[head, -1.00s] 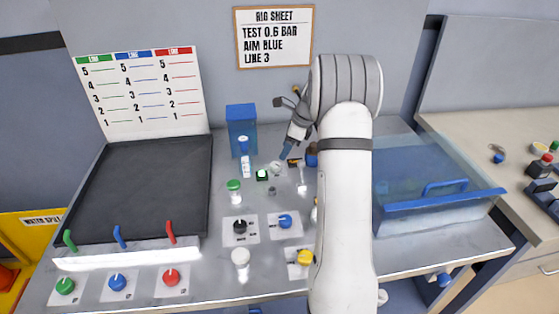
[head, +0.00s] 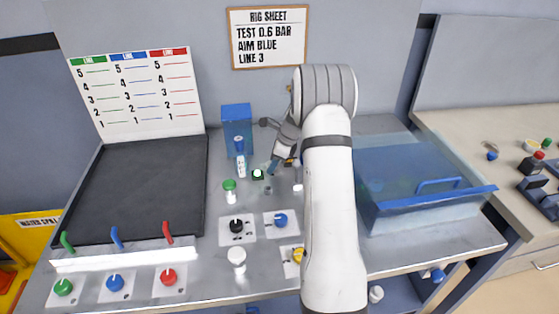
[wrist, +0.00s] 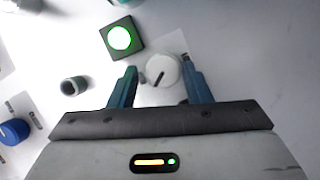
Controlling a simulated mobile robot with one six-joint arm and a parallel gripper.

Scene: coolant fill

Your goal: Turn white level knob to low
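The white level knob (wrist: 162,69) is a round white dial with a short dark pointer mark, slanted in the wrist view. A pale label plate (wrist: 173,42) shows partly behind it. My gripper (head: 273,167) is open, its two blue-grey fingers on either side of the knob in the wrist view, with gaps on both sides. I cannot tell how far above the knob the fingertips are. In the head view the gripper covers the knob's place, and the label's words cannot be read.
A lit green button (wrist: 120,39) and a small grey cylinder (wrist: 75,86) stand close to the left finger. Black (head: 236,226) and blue (head: 281,220) knobs sit nearer the front. A blue box (head: 238,118) stands behind, and a clear blue-edged bin (head: 430,205) to the right.

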